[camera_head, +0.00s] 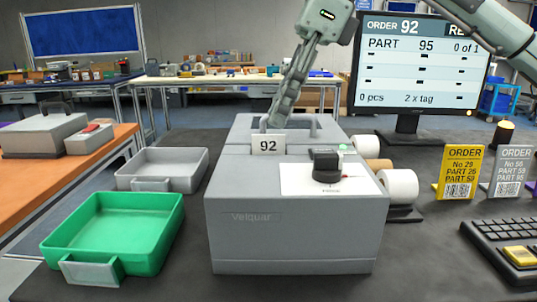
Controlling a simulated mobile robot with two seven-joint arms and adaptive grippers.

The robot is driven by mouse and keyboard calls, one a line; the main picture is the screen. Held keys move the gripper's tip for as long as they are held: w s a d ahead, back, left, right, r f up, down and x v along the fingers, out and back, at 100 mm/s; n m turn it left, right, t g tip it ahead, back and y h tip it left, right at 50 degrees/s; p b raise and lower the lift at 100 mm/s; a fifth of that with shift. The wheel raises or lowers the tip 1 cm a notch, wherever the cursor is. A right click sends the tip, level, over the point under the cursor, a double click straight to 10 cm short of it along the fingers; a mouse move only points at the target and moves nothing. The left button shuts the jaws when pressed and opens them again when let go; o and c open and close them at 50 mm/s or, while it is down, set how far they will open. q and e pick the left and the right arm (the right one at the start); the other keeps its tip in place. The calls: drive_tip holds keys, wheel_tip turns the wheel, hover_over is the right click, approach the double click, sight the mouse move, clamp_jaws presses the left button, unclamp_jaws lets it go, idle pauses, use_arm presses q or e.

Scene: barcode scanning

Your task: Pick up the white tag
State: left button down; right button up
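The white tag (268,145), printed with 92, stands upright at the top of the grey Velquar printer (290,235), by the seam across its lid. My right gripper (275,123) reaches down from above, with its fingertips right at or just behind the tag's upper edge. I see the fingers nearly edge-on, so I cannot tell whether they are apart or closed on the tag. The tag hides part of the area by the fingertips. My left gripper is not in view.
A black knob (326,168) sits on the printer's white panel. A green tray (112,232) and a grey tray (162,168) are at left. White rolls (398,186), yellow (459,172) and grey order cards (508,172), a keyboard (505,245) and a monitor (420,62) are at right.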

sight(262, 144)
drive_tip(key=shift+x, duration=2)
drive_tip(key=shift+w, duration=0.15)
clamp_jaws()
drive_tip(key=shift+r, duration=0.1)
